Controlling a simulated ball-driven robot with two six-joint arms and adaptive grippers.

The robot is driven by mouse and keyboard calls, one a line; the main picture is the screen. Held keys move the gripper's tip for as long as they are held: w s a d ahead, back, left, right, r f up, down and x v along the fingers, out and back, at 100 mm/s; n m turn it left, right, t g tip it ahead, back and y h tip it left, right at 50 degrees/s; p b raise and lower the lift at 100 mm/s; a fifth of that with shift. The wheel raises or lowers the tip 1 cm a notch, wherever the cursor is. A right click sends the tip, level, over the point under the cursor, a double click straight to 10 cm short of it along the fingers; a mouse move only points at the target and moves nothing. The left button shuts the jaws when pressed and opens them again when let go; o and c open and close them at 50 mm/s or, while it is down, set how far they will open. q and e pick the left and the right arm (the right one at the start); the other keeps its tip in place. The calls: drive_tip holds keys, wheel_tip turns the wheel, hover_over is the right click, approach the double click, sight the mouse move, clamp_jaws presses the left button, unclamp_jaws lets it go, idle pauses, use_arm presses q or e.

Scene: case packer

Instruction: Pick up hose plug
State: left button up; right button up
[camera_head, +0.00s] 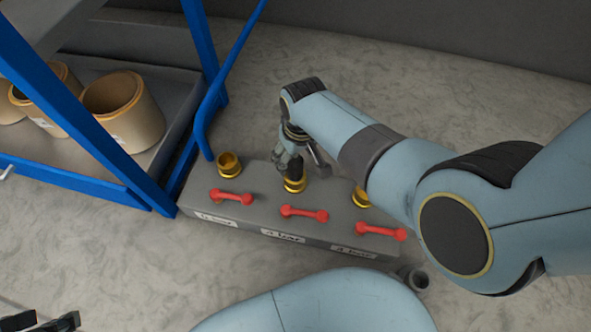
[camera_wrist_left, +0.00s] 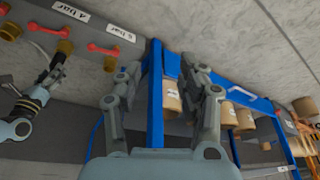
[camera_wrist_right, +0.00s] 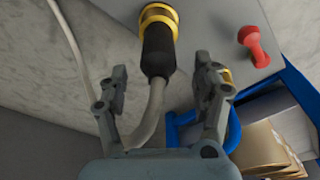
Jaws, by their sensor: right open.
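The hose plug (camera_wrist_right: 158,52) is a black sleeve seated in a brass fitting (camera_wrist_right: 160,18), with a grey hose leaving its back end. In the head view this is the middle fitting (camera_head: 295,186) on a grey block, partly hidden by my right gripper (camera_head: 298,155). In the right wrist view my right gripper (camera_wrist_right: 160,75) is open, its fingers apart on either side of the plug's back end and hose; I see no grip. My left gripper (camera_wrist_left: 168,80) is open and empty, away from the plug; its dark fingertips show at the head view's lower left corner (camera_head: 45,323).
The grey block (camera_head: 187,203) carries red handles (camera_head: 303,214), pressure labels and two other brass fittings (camera_head: 229,164) (camera_head: 361,197). A blue-framed rack (camera_head: 100,143) with cardboard-coloured rolls (camera_head: 122,108) stands left of it. The floor behind the block is clear.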

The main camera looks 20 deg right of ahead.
drive_tip(key=f+b, duration=0.3)
drive_tip(key=shift+w+f, duration=0.1)
drive_tip(key=shift+w, duration=0.1)
drive_tip(key=shift+w+f+b, duration=0.1)
drive_tip(key=shift+f+b, duration=0.6)
drive_tip(key=shift+b, duration=0.3)
drive_tip(key=shift+w+f, duration=0.1)
drive_tip(key=shift+f, duration=0.1)
use_arm(q)
wheel_tip(320, 180, down, 8)
drive_tip(key=w+d+t, duration=0.1)
drive_tip(key=t, duration=0.5)
drive_tip(key=shift+w+d+t, duration=0.2)
drive_tip(key=shift+t, duration=0.2)
use_arm(e)
clamp_jaws()
